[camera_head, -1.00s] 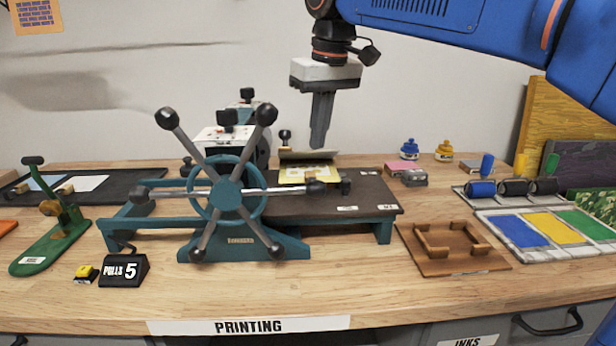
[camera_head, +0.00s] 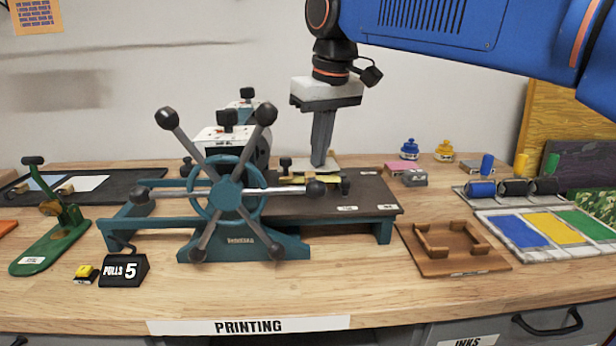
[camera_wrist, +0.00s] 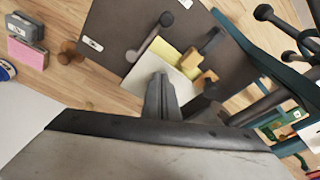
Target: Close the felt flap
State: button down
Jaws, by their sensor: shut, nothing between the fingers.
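The felt flap (camera_head: 329,162) is a thin pale grey sheet on the press bed, now lying low over much of a yellow piece (camera_head: 298,180). In the wrist view the flap (camera_wrist: 147,66) is a pale panel, with a yellow strip (camera_wrist: 178,60) showing past its edge. My gripper (camera_head: 318,164) points down with its fingers together and empty. Its tips are at the flap and seem to touch it; I cannot tell whether the flap lies fully flat. The gripper (camera_wrist: 160,80) also covers part of the flap in the wrist view.
A wooden frame (camera_head: 455,248) and ink tray (camera_head: 550,232) lie farther right.

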jog(key=shift+s+f, duration=0.25)
jog(key=shift+f, duration=0.45)
jog(key=shift+s+f, duration=0.2)
jog(key=shift+f, duration=0.45)
jog(key=shift+w+r, duration=0.1)
jog(key=shift+r, duration=3.65)
